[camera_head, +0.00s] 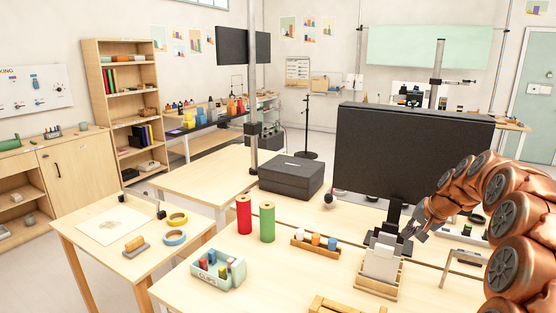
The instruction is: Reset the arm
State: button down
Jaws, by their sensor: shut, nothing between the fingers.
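My arm (508,205) comes in from the right edge as a bent copper-coloured chain of joints. My gripper (413,231) is at its lower left end, in front of the monitor's stand. The gripper is shut and I see nothing held in it. It is small in this view, and its height above the table is hard to tell. It lies just right of the white cards in a wooden holder (380,285); I cannot tell whether it touches them.
A large black monitor (405,150) stands behind the gripper. A red cylinder (244,214), a green cylinder (267,222) and a pale bin (204,279) of small items are on the table to the left. A black box (291,177) sits further back. Floor shows at far left.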

jog(key=s+a+f+n+g+b, duration=0.15)
jog(key=s+a+n+g, duration=0.25)
jog(key=s+a, duration=1.45)
jog(key=s+f+n+g+h+b, duration=0.1)
jog(key=s+f, duration=0.3)
jog(key=s, duration=1.1)
jog(key=s+f+n+g+h+b, duration=0.1)
jog(key=s+f+n+g+b, duration=0.1)
jog(key=s, duration=1.3)
jog(key=shift+a+f+h, duration=0.3)
jog(key=shift+a+f, duration=0.15)
jog(key=shift+f, duration=0.45)
jog(key=shift+a, duration=0.1)
